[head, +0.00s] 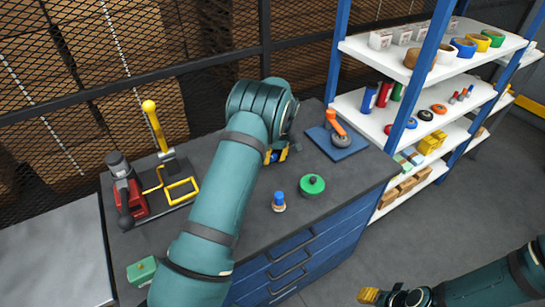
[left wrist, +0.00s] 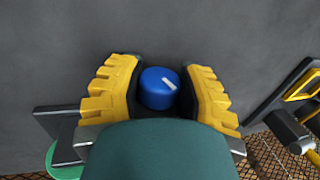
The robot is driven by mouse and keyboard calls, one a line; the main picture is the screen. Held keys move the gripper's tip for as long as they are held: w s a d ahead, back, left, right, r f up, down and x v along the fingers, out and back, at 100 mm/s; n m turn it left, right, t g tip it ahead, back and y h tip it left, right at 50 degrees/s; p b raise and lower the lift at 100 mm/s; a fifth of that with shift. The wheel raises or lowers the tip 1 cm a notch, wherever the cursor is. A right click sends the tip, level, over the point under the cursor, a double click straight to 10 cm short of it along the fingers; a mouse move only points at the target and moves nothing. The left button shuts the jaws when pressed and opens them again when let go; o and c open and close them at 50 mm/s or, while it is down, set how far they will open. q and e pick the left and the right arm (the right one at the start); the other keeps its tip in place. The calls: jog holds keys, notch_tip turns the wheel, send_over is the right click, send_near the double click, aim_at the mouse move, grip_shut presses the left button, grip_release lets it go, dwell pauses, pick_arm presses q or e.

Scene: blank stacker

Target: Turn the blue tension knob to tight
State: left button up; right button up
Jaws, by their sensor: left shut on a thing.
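The blue tension knob (left wrist: 158,92) is a short round cap with a white pointer line on its top. In the left wrist view it sits between the two yellow fingers of my left gripper (left wrist: 160,90), which is shut on it. The pointer line slants towards the upper left of that view. In the head view the left gripper (head: 276,156) is low over the dark bench top, and only a bit of the blue knob (head: 271,157) shows beside my arm. Any tight marking is not visible. My right gripper (head: 370,296) is at the bottom right, seen too small to judge.
A blue-topped piece (head: 278,197) and a green round knob (head: 312,185) stand on the bench (head: 240,265) near its front. An orange-handled tool (head: 337,130) on a blue plate is to the right. A red machine (head: 128,190) and yellow-framed tool (head: 182,191) are left. Shelves (head: 420,75) stand at right.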

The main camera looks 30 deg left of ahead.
pick_arm(q)
jog(key=o, duration=1.2)
jog(key=v, duration=1.2)
